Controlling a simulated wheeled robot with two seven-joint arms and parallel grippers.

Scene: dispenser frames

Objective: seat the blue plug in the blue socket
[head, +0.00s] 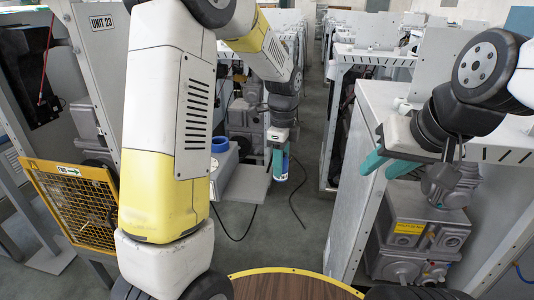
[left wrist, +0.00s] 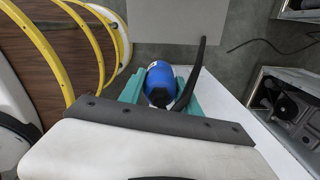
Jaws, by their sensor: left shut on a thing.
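The blue plug (left wrist: 159,77) is held between the teal fingers of my left gripper (left wrist: 158,92) in the left wrist view, with a black cable beside it. In the head view my left gripper (head: 279,160) points down, and a little of the plug (head: 284,168) shows at its fingers. A blue ring, seemingly the blue socket (head: 220,145), is on a grey box to the left of the gripper. The plug and ring are apart, with the gripper to the ring's right. My right gripper (head: 414,168) is at the right, its teal fingers spread and empty.
A grey shelf (head: 246,186) juts out below the ring and the left gripper. A yellow mesh panel (head: 75,205) stands at the left. Grey cabinets (head: 365,150) stand at the right. A dark cable (head: 296,203) hangs over the open floor in the aisle.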

